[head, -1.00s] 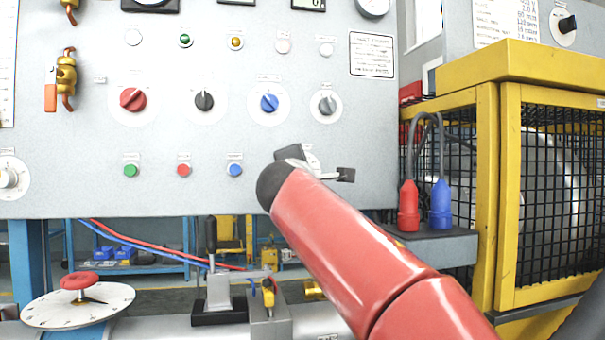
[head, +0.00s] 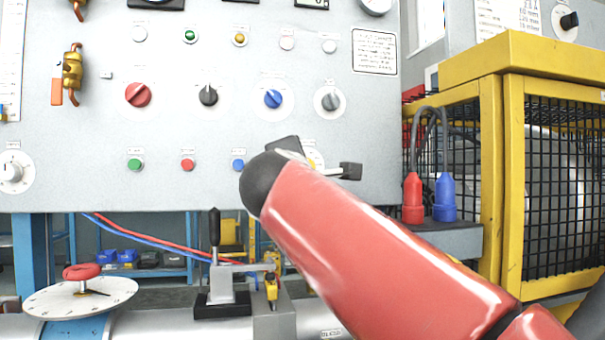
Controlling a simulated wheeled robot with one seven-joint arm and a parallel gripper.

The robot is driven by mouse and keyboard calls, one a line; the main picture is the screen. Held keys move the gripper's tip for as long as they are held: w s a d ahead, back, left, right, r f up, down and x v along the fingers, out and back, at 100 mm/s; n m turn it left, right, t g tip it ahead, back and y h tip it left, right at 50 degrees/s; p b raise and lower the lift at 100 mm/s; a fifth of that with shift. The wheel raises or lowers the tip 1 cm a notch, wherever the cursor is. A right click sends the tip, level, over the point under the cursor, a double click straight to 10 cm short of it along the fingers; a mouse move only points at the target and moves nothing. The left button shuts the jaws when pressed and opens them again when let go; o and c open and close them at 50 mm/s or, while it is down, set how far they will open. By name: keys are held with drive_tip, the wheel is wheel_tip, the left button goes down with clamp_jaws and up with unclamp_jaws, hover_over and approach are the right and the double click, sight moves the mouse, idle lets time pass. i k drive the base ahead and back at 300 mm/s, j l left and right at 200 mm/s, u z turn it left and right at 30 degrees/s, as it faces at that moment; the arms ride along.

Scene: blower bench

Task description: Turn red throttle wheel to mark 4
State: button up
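The red throttle wheel (head: 82,272) stands on a short stem above a white round dial (head: 80,298) at the lower left. A dark pointer sits under the wheel. The dial's marks are too small to read, so I cannot tell where the pointer stands. My red arm crosses the lower right, its dark rounded joint in front of the panel. Only pieces of my gripper (head: 283,146) seem to show, as dark parts behind that joint. It is well right of and above the wheel and does not touch it. Its fingers are not clearly visible.
The grey panel (head: 180,195) carries several knobs and buttons, among them a red knob (head: 138,94). A clamp with a black upright handle (head: 214,228) stands right of the dial. A yellow mesh cage (head: 489,180) and red and blue plugs (head: 413,198) are at the right.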

sight(81, 274)
drive_tip(key=k+j, duration=0.1)
drive_tip(key=k, duration=0.9)
